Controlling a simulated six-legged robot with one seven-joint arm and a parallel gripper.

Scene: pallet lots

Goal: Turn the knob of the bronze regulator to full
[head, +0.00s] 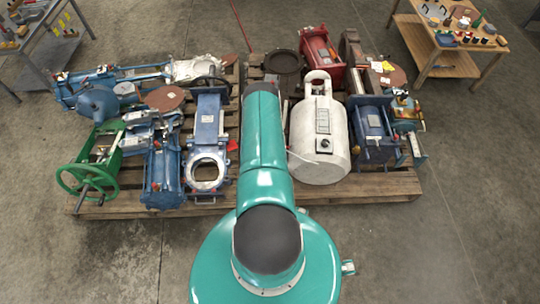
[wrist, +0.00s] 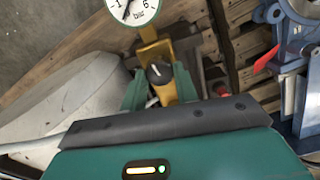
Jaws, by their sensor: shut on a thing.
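The bronze regulator (wrist: 157,52) shows in the wrist view as a yellow-brown body with a round white gauge (wrist: 133,9) marked "bar" at its top; the gauge is cut off by the frame edge. Its dark knob (wrist: 160,75) has a pale pointer mark that slants toward the upper left. My gripper (wrist: 160,77) has its two green fingers on either side of the knob and is shut on it. In the head view, my arm covers the middle of the pallet, and I cannot make out the regulator or my gripper there.
A wooden pallet (head: 130,207) holds many machine parts. A white tank (head: 318,160) is right of my arm and a blue gate valve (head: 207,130) left of it. A green handwheel (head: 87,182) is at far left. Tables with small items stand behind; the front floor is clear.

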